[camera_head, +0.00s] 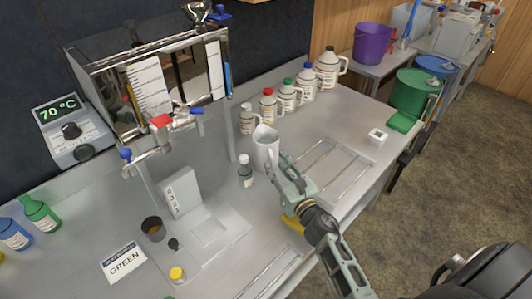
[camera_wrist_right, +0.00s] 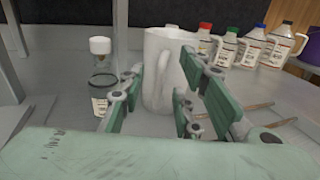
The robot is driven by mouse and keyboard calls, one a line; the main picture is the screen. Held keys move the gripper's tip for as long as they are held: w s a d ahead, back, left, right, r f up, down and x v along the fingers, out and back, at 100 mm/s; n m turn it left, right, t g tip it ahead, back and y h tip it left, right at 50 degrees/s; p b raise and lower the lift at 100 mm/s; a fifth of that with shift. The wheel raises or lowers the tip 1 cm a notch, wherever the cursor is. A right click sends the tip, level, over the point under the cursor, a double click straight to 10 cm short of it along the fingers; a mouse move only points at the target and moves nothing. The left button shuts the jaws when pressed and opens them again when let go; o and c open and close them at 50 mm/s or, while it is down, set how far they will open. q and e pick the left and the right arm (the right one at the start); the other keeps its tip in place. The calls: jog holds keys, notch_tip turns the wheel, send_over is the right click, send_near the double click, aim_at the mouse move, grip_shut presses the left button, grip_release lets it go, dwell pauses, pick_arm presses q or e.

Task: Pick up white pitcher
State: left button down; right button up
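The white pitcher (camera_head: 264,150) stands upright on the grey metal table, near its middle. It also shows in the right wrist view (camera_wrist_right: 160,48), with its handle facing my gripper. My right gripper (camera_head: 283,166) is right at the handle side of the pitcher. In the right wrist view its two green fingers (camera_wrist_right: 174,72) are apart, one on each side of the handle. Whether either finger touches the pitcher I cannot tell. My left gripper is not in view.
A small white-capped bottle (camera_head: 245,170) stands just left of the pitcher. Several jugs with coloured caps (camera_head: 287,96) line the back. A metal evaporator frame (camera_head: 165,85) stands behind left. A recessed tray with rods (camera_head: 335,165) lies to the right.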

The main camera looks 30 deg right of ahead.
aim_at(273, 161)
jog(key=w, duration=0.3)
jog(key=shift+w, duration=0.3)
jog(key=shift+c, duration=0.2)
jog(key=c, duration=0.4)
grip_shut()
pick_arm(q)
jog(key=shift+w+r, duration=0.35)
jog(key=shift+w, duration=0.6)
pick_arm(e)
jog(key=shift+f, duration=0.1)
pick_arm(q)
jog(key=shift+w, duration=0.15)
